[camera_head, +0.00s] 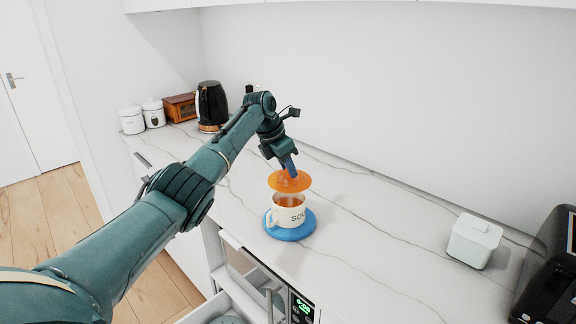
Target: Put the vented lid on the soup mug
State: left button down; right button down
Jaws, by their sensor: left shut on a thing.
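The soup mug (286,213) is cream with dark lettering and a handle on its left side. It stands upright on a round blue mat (301,232) on the counter, with orange-brown contents showing inside. My left gripper (289,171) is shut on the orange vented lid (299,183), holding it from above. The lid is roughly level and above the mug, with a gap between it and the rim. The fingertips partly cover the lid's centre. My right gripper is not in view.
A white lidded box (474,241) and a black appliance (552,270) stand at the right. A black kettle (212,106), a wooden box (181,107) and white canisters (132,120) stand at the back left. An open drawer (217,306) is below. The counter right of the mug is clear.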

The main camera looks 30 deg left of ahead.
aim_at(284, 179)
pick_arm(q)
jog(key=shift+s+a+f, duration=0.1)
jog(key=shift+s+f, duration=0.15)
jog(key=shift+f, duration=0.4)
jog(key=shift+w+f, duration=0.1)
jog(key=shift+f, duration=1.85)
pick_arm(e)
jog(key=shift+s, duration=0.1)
pick_arm(q)
jog(key=shift+f, duration=0.1)
jog(key=c, duration=1.1)
grip_release()
jog(key=b+v, duration=0.1)
jog(key=v, duration=1.2)
jog(key=shift+a+b, duration=0.1)
jog(key=shift+b, duration=0.25)
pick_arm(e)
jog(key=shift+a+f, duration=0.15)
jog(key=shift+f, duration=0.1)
